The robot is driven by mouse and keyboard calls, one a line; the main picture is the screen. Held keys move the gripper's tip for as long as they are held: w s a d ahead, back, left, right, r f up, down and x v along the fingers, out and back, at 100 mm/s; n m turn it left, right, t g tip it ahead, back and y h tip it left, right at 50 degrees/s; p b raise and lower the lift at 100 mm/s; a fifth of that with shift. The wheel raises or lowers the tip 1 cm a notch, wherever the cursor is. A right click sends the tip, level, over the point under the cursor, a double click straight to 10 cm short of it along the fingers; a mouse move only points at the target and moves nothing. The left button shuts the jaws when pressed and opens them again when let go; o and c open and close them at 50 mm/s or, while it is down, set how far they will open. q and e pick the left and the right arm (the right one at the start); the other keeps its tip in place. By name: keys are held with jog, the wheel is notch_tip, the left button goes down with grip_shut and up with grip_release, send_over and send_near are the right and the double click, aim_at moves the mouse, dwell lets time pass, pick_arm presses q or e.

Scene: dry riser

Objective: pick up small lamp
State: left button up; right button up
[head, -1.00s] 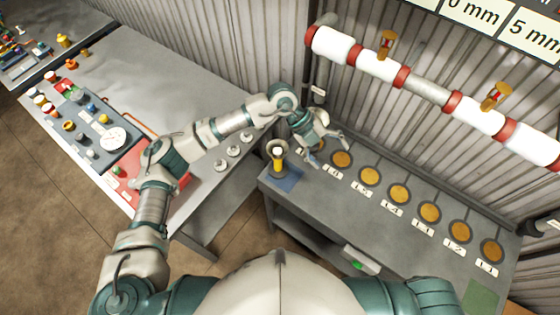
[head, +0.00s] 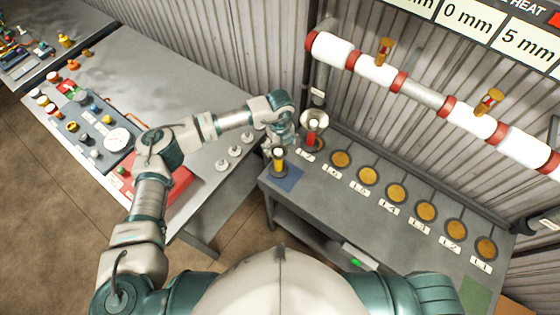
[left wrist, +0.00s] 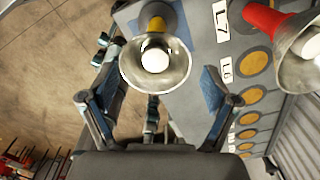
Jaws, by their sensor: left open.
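A small lamp (head: 278,161) with a yellow body and silver bowl shade stands upright on a blue patch at the bench's left end. A second lamp (head: 313,124) with a red body and a wider-looking shade stands just behind it, near the L7 label. My left gripper (head: 281,139) is directly above and behind the yellow lamp. In the left wrist view my left gripper (left wrist: 160,78) is open and empty, with the yellow lamp's shade (left wrist: 155,62) ahead between its fingers. The red lamp (left wrist: 296,42) is off to the right there. My right gripper is out of view.
The grey bench (head: 320,190) carries a row of labelled orange discs (head: 396,193). A red-and-white pipe (head: 420,90) with valves runs along the corrugated wall behind. A long table (head: 165,80) with knobs, a gauge and a red panel stands to the left.

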pick_arm(q)
jog(key=shift+a+f, duration=0.2)
jog(key=shift+f, duration=0.1)
jog(key=f, duration=0.1)
jog(key=f+p, duration=0.1)
jog(key=f, duration=0.1)
jog(key=f+p, duration=0.1)
jog(key=shift+a+f, duration=0.25)
jog(key=shift+a, duration=0.05)
jog(key=shift+f, duration=0.15)
jog(key=shift+d, duration=0.25)
jog(key=shift+d, duration=0.15)
jog(key=c, duration=1.6)
jog(key=shift+a, duration=0.25)
grip_shut()
